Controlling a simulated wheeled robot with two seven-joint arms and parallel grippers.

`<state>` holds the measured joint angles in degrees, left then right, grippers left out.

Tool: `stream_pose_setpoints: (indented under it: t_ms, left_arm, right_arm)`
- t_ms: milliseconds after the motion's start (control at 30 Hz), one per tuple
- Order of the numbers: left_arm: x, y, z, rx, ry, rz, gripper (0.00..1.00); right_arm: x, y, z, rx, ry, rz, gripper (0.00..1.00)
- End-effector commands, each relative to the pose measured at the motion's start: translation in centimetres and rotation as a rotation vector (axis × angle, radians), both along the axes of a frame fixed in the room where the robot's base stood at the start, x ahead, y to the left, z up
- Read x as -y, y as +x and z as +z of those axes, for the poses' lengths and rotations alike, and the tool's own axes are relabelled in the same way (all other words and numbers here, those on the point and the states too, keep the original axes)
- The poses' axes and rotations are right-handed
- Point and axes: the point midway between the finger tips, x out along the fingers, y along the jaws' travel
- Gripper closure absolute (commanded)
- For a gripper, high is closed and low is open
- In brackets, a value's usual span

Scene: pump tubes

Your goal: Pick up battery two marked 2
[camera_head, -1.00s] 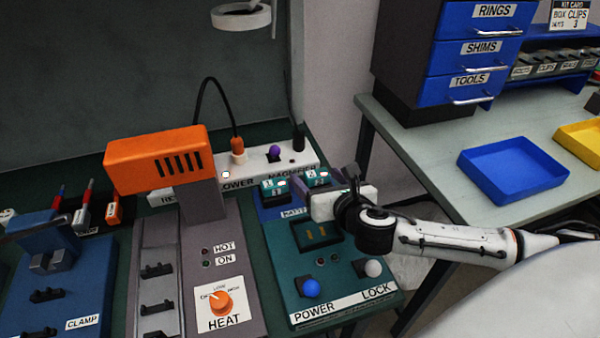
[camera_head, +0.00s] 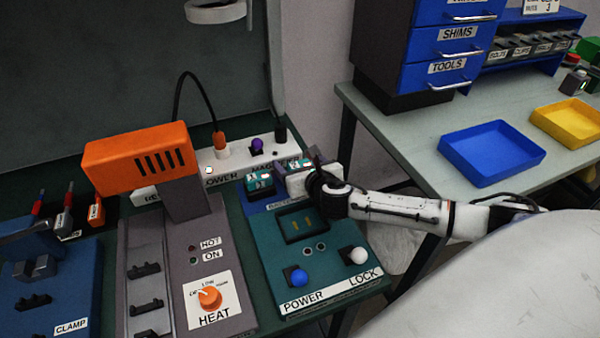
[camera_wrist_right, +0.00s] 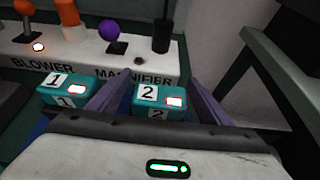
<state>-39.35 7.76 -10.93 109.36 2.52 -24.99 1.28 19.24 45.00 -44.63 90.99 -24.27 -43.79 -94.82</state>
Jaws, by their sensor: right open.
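Battery two (camera_wrist_right: 158,103), a teal block with white labels marked 2 and a small lit red-and-white patch, sits in the wrist view between the two purple fingers of my right gripper (camera_wrist_right: 157,100). The fingers are open, one on each side, and no grip on it shows. In the head view battery two (camera_head: 299,164) is partly hidden by my right gripper (camera_head: 296,178). Battery one (camera_wrist_right: 65,91), a like teal block marked 1, stands to its left, outside the left finger. My left gripper is not in view.
A white strip labelled BLOWER and MAGNIFIER (camera_wrist_right: 95,57) runs behind the batteries. The teal POWER/LOCK unit (camera_head: 333,273) with an empty dark slot is in front. The orange heater (camera_head: 140,160) stands left. A side table holds blue (camera_head: 490,153) and yellow trays (camera_head: 568,121).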

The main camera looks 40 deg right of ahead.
Motion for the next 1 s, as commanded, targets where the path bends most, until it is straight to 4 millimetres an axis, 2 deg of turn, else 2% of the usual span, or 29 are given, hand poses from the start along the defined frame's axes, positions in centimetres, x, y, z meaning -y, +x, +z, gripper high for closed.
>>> stream_pose_setpoints:
  t_ms: [267,500,567,800,867,1000]
  left_arm:
    - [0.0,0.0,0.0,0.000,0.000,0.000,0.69]
    - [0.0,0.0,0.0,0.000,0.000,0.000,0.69]
    - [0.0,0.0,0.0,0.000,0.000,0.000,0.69]
    - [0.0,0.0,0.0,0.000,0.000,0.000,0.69]
    - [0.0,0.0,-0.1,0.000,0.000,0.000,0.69]
    - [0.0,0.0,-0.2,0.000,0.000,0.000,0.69]
  right_arm:
    - [0.0,0.3,-0.1,0.000,-0.001,0.000,0.28]
    - [0.1,0.3,-0.1,0.000,-0.001,0.000,0.67]
    - [0.1,0.3,0.0,0.003,-0.002,0.000,0.74]
    - [0.1,0.4,0.4,0.005,-0.002,0.000,0.74]
    - [0.1,0.4,1.0,0.007,-0.002,0.001,0.74]
    - [0.1,0.4,3.4,0.009,-0.002,0.003,0.74]
